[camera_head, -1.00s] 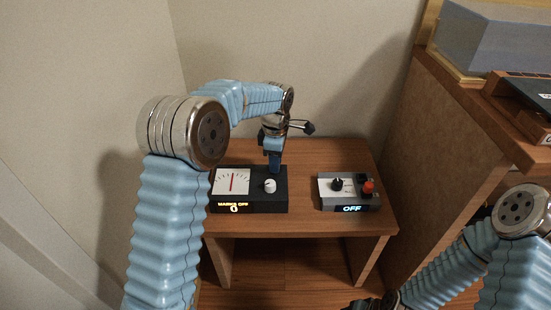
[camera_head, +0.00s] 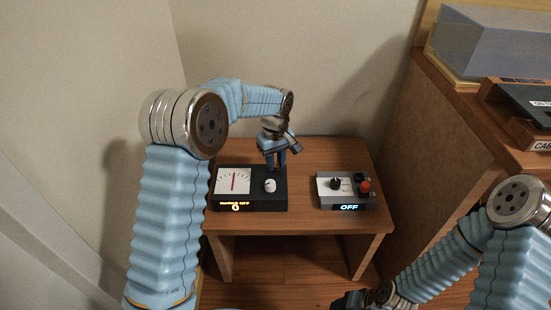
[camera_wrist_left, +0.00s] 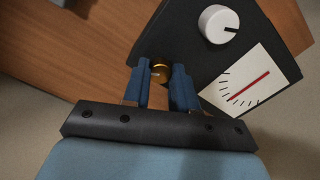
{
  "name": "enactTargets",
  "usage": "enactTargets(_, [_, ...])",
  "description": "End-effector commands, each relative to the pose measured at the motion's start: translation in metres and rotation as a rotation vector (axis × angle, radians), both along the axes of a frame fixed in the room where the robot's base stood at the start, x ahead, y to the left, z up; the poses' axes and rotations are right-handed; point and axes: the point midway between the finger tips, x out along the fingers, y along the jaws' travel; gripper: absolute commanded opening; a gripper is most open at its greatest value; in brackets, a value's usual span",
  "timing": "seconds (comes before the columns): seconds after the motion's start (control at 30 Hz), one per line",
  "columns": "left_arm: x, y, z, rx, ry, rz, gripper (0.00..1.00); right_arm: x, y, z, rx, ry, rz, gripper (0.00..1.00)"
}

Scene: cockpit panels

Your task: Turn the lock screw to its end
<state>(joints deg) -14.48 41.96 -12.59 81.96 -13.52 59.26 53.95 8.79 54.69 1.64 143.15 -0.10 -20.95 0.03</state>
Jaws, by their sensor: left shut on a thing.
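The brass lock screw (camera_wrist_left: 161,70) sits at the back edge of the dark meter box (camera_head: 250,204) and shows in the left wrist view. My left gripper (camera_head: 275,166) reaches down to the back of this box. In the left wrist view its two blue fingers (camera_wrist_left: 162,78) are shut on the screw, one on each side. The screw is hidden in the head view. The box carries a white dial with a red needle (camera_head: 234,182), a white knob (camera_head: 270,185) and a lit display reading "MARKS OFF 0". My right gripper (camera_head: 345,300) is partly in view at the bottom edge, its fingers unclear.
A grey control box (camera_head: 345,190) with a black knob, a red button and an "OFF" display stands to the right on the small wooden table (camera_head: 310,222). A taller wooden cabinet (camera_head: 440,160) stands at the right. Walls are close behind and left.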

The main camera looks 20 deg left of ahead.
Motion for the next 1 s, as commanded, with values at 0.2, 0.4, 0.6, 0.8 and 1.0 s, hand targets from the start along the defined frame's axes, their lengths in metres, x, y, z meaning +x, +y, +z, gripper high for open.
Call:
enactTargets(0.2, [0.0, 0.0, 0.002, -0.002, -0.001, -0.202, 0.0, 0.0, 0.0, 0.006, 0.0, 0.001, 0.001, 0.58])
enactTargets(0.4, [0.0, 0.0, 0.002, 0.0, -0.001, -0.39, 0.0, 0.0, 0.0, 0.01, 0.001, 0.0, 0.001, 0.58])
enactTargets(0.6, [0.0, 0.0, 0.002, -0.001, -0.002, -0.556, 0.0, 0.0, 0.0, 0.013, 0.001, 0.0, 0.001, 0.58])
enactTargets(0.8, [0.0, 0.0, 0.001, 0.0, -0.002, -0.682, 0.0, 0.0, 0.0, 0.015, 0.001, 0.0, 0.002, 0.58])
enactTargets(1.0, [0.001, 0.0, 0.001, 0.0, -0.002, -0.76, 0.0, 0.0, 0.0, 0.016, 0.001, 0.001, 0.003, 0.58])
